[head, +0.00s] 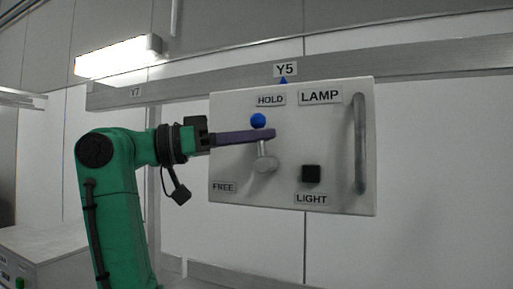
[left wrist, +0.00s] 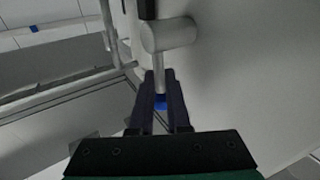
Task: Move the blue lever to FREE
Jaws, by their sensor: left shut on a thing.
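The blue lever has a round blue knob (head: 258,120) on a grey stem and a grey pivot (head: 265,164), on a pale panel box. It points almost straight up, with its knob just below the HOLD label (head: 271,100). The FREE label (head: 224,188) is lower left. My left gripper (head: 271,133) reaches in from the left, its purple fingers shut across the stem just below the knob. In the left wrist view the blue knob (left wrist: 160,102) shows between the fingers, with the pivot (left wrist: 169,34) beyond. My right gripper is not in view.
The panel box (head: 228,115) also carries a black square button (head: 311,174) above the LIGHT label, a LAMP label (head: 320,97) and a vertical grey handle (head: 360,143) at its right. A grey rail (head: 420,65) runs behind above. A grey cabinet (head: 50,245) stands lower left.

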